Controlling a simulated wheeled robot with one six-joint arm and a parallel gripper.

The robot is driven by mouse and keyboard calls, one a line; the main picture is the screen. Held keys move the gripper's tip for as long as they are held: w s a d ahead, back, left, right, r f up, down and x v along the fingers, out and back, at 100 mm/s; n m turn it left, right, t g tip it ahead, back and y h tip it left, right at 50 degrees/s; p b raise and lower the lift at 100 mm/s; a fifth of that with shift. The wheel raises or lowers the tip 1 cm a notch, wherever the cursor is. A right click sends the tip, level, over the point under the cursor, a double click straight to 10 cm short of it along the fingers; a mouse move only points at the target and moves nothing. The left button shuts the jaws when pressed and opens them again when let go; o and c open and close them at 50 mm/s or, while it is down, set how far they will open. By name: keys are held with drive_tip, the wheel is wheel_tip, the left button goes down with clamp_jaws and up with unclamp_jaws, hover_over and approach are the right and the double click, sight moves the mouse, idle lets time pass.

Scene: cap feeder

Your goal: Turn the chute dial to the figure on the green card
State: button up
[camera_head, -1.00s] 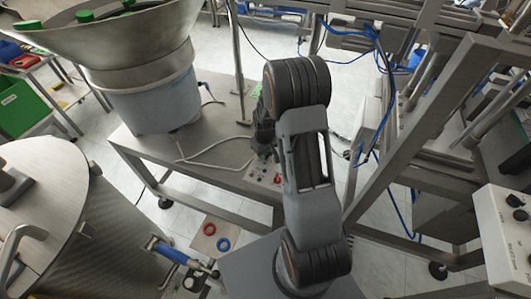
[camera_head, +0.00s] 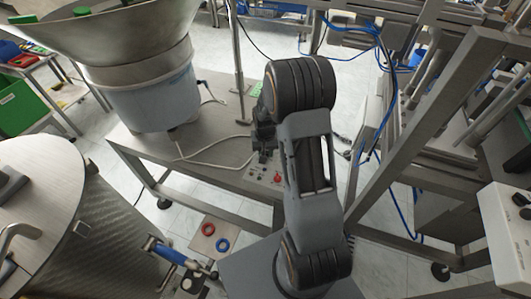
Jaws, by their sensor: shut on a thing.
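The green card (camera_head: 257,88) shows small on the steel bench beside the upper part of my arm; its figure is too small to read. My gripper (camera_head: 262,158) is dark and points down at the small control panel (camera_head: 266,177) on the bench's front edge. It is shut on the chute dial at the panel's back. The dial is hidden by the fingers, so its setting cannot be read. A red button (camera_head: 277,178) and small dark controls show in front of the fingers.
A steel bowl feeder (camera_head: 135,40) on a white drum stands on the bench (camera_head: 150,148), left of my gripper. A pale cable (camera_head: 205,160) lies across the bench. A steel frame (camera_head: 425,110) with blue hoses rises close on the right. A ribbed steel vessel fills the lower left.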

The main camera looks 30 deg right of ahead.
drive_tip(key=m+b, duration=0.1)
drive_tip(key=m, duration=0.6)
drive_tip(key=shift+b, duration=0.35)
drive_tip(key=m, duration=0.4)
drive_tip(key=shift+b, duration=0.35)
drive_tip(key=m, duration=0.3)
drive_tip(key=shift+m, duration=0.3)
drive_tip(key=m+b, duration=0.1)
drive_tip(key=m, duration=0.3)
drive_tip(key=shift+m, duration=2.6)
drive_tip(key=shift+r, duration=0.1)
drive_tip(key=o, duration=0.9)
drive_tip(key=shift+o, duration=0.2)
